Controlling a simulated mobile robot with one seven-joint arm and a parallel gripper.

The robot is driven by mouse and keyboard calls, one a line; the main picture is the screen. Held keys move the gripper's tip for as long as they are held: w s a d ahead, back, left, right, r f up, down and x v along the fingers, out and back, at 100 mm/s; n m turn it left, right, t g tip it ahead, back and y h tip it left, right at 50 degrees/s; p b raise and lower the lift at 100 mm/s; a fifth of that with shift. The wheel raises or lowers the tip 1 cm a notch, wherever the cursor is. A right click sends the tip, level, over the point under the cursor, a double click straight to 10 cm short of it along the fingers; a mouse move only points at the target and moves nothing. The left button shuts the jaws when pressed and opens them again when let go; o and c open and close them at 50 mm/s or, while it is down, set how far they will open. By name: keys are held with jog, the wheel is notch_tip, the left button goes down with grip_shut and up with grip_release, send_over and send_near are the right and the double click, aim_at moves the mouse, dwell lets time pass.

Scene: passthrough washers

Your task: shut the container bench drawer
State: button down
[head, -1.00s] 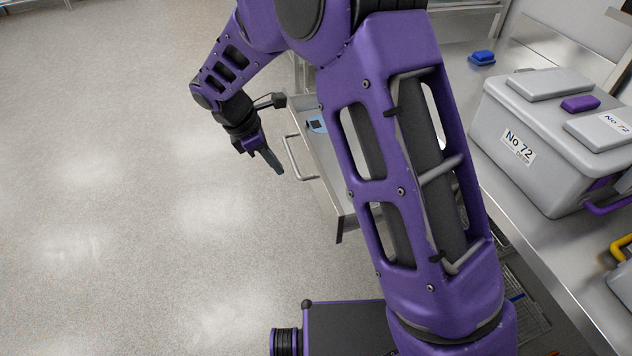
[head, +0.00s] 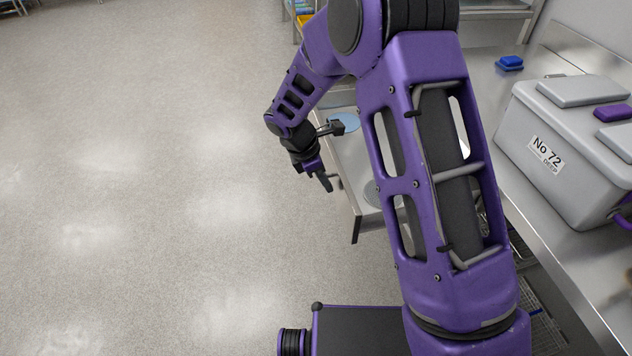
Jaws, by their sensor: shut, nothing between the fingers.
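The metal container bench drawer (head: 350,165) stands pulled out from under the steel bench, left of my upper arm in the head view. Its bar handle (head: 338,183) is on the left-facing front and is mostly covered by my gripper. My gripper (head: 326,184) is shut and empty, pointing down at the drawer front beside the handle. I cannot tell whether it touches the front. A bluish flat item (head: 345,122) and a pale round item (head: 372,192) show inside the drawer. My arm hides the drawer's right side and where it meets the bench.
A grey lidded box marked No 72 (head: 548,185) and a small blue item (head: 510,63) stand on the steel bench (head: 490,95). Wire racks show below the bench. The floor (head: 140,180) to the left is clear.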

jog(key=shift+d, duration=0.15)
jog(key=w+d+p, duration=0.2)
jog(key=w+d, duration=0.1)
jog(key=d, duration=0.7)
jog(key=w+d+p, duration=0.2)
jog(key=w+d, duration=0.1)
jog(key=d, duration=0.7)
jog(key=w+d+p, duration=0.2)
jog(key=w+d, duration=0.1)
jog(key=d, duration=0.8)
